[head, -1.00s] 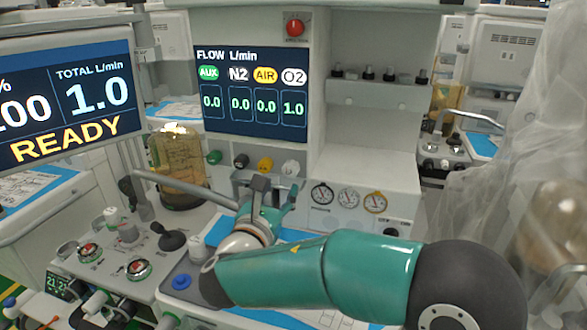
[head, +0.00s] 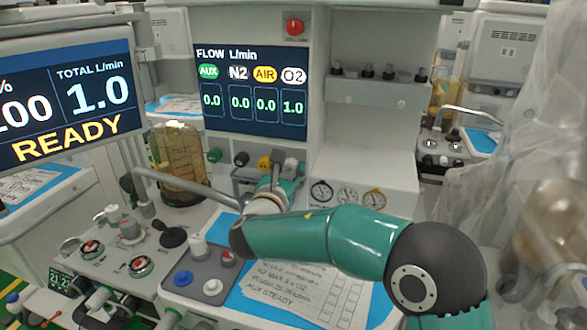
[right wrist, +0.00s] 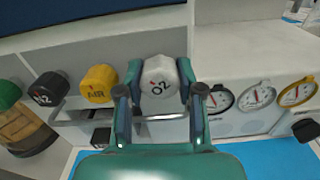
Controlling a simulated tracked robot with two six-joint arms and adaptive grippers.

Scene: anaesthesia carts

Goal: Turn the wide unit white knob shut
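The wide unit's white knob, marked O2 (right wrist: 160,82), sits at the right end of the knob row. It shows in the right wrist view between the two fingers of my right gripper (right wrist: 160,92). One finger is on each side, close to the knob; I cannot tell whether they touch it. In the head view my right gripper (head: 279,170) reaches the row and partly hides the white knob (head: 290,166). The flow screen (head: 250,92) reads 1.0 under O2 and 0.0 under the others. My left gripper is not in view.
The yellow AIR knob (right wrist: 99,83) is just left of my fingers, then the black N2 knob (right wrist: 50,88) and the green knob (right wrist: 8,95). Gauges (right wrist: 257,97) are to the right. A metal bar runs below the knobs. A written sheet (head: 312,285) lies on the worktop.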

